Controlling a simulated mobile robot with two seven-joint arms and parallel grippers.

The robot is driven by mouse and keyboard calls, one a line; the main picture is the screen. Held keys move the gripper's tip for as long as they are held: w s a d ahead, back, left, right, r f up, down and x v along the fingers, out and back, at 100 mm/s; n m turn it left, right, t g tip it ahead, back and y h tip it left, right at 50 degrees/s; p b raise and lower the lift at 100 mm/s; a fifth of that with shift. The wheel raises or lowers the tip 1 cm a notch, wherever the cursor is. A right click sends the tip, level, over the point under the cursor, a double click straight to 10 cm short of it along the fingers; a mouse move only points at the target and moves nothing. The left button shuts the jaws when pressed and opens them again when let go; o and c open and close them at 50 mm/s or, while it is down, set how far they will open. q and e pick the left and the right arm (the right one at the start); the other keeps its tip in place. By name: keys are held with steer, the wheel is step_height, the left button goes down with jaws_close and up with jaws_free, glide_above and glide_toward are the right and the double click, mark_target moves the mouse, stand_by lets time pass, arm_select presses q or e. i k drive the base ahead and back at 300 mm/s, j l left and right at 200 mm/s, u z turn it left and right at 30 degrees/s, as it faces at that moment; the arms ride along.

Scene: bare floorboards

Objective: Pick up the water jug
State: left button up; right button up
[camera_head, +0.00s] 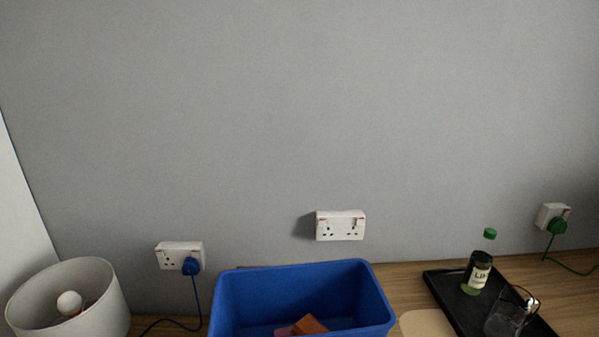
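A clear, dark-looking glass vessel with a handle (507,314), which looks like the water jug, stands on the black tray (447,301) at the lower right. Its lower part is close to the bottom edge of the picture. A bottle with a green cap and a pale label (478,272) stands behind it on the same tray. Neither of my grippers is in view.
A blue open bin (230,304) with an orange-brown block (310,325) inside stands at bottom centre. A white lampshade (107,305) is at lower left. Wall sockets (340,225) line the grey wall, with blue and green plugged cables. A beige flat piece (425,323) lies left of the tray.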

mark_target(512, 308)
steer(key=k+l+z, duration=0.15)
steer(key=l+z, duration=0.3)
steer(key=k+l+z, duration=0.1)
steer(key=l+z, duration=0.25)
steer(key=z, duration=0.15)
